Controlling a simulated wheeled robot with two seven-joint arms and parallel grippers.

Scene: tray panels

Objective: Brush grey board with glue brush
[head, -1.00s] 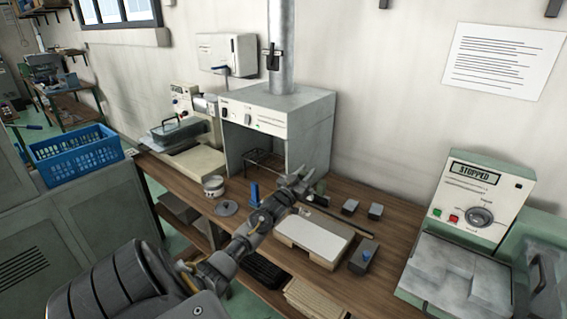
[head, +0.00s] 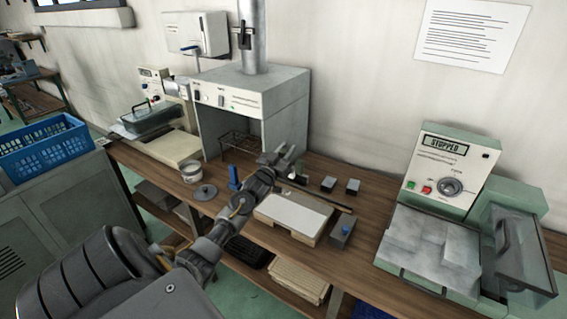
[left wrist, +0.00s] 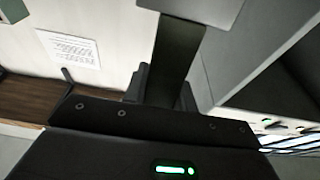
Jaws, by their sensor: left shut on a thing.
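The grey board looks like the pale flat panel (head: 292,214) lying on a light wooden base at the bench's front. My left gripper (head: 286,158) is above the bench, behind and above this panel and apart from it. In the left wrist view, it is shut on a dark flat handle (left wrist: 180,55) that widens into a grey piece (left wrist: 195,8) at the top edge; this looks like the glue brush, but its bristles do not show. In the head view the held thing is mostly hidden. My right gripper is not in view.
A white pot (head: 191,173) and a round grey lid (head: 205,192) stand left of the arm, with a blue upright item (head: 234,177) near it. Two small grey blocks (head: 328,184) and a block with a blue knob (head: 342,230) flank the panel. A machine reading STOPPED (head: 445,144) stands right.

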